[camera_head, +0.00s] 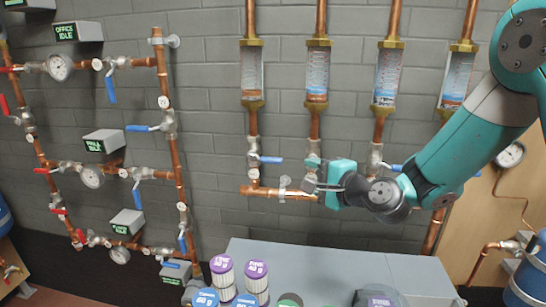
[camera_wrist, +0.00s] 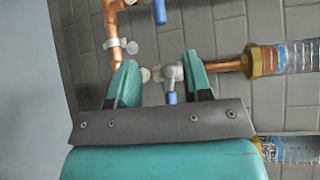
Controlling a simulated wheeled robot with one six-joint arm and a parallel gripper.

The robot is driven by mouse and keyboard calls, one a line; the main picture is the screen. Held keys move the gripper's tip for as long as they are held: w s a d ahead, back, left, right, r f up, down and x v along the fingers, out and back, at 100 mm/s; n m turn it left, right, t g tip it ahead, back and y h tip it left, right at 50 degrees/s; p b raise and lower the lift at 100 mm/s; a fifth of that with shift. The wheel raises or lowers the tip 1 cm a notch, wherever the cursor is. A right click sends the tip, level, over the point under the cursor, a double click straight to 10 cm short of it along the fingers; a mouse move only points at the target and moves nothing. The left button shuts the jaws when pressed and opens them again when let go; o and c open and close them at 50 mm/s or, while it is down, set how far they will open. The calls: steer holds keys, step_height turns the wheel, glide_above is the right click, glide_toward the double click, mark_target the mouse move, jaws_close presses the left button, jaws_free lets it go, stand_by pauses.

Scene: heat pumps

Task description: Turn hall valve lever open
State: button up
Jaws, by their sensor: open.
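A valve (camera_wrist: 172,74) with a blue lever (camera_wrist: 171,98) shows between my fingers in the wrist view. The lever lies across its copper pipe. In the head view this valve (camera_head: 312,163) sits below the second flow tube from the left, and its lever is mostly hidden behind my gripper. My gripper (camera_head: 322,183) is open and reaches in from the right. In the wrist view the two teal fingertips (camera_wrist: 160,66) stand on either side of the valve; I cannot tell whether they touch it. No label naming the hall valve is readable.
Neighbouring valves have blue levers to the left (camera_head: 268,159) and right (camera_head: 390,167), pointing sideways. Glass flow tubes (camera_head: 317,75) hang above. A grey cabinet (camera_head: 400,268) with purple- and blue-lidded cylinders (camera_head: 222,275) stands below. More pipes, gauges and office displays (camera_head: 78,31) are at left.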

mark_target(276, 161)
steer(key=p+x, duration=0.5)
steer(key=x, duration=0.8)
steer(key=shift+w+a, duration=0.25)
steer(key=shift+a, duration=0.1)
steer(key=shift+w+a+f, duration=0.15)
steer(key=shift+w+a, duration=0.2)
steer(key=shift+w, duration=0.2)
jaws_close()
